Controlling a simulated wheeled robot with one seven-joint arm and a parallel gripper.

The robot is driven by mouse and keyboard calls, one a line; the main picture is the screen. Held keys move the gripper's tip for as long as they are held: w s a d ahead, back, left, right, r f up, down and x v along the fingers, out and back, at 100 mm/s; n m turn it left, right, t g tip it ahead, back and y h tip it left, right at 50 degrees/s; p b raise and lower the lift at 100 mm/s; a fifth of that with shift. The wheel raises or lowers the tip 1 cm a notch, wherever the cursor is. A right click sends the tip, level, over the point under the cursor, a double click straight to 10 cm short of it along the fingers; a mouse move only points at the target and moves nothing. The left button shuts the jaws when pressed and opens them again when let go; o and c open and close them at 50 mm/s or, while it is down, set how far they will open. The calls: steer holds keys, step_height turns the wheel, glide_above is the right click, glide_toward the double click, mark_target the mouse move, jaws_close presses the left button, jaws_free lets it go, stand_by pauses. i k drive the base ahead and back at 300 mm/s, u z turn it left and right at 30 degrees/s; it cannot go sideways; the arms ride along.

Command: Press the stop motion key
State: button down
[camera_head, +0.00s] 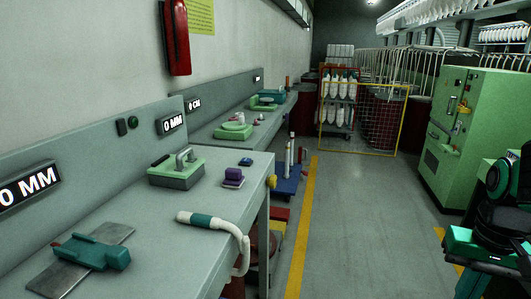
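I cannot tell for sure which thing is the stop motion key. Several small controls show: a small dark block with a blue top (246,161) and a purple key-like block (233,177) on the grey bench (130,225), a yellow knob (271,182) at the bench's end, and a dark switch with a green button (133,122) on the back panel. The green cabinet (474,130) at the right has a panel with small controls (451,106). Part of my teal and black arm shows at the lower right edge. My gripper's fingertips are not visible, and nothing touches these controls.
A green-topped device (178,168), a white hose with a teal grip (205,221) and a teal tool on a metal plate (92,252) lie on the bench. The aisle floor (365,220) is clear.

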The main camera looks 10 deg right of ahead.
mark_target(247, 160)
steer(key=z, duration=0.1)
steer(key=i, duration=1)
steer(key=u, duration=0.05)
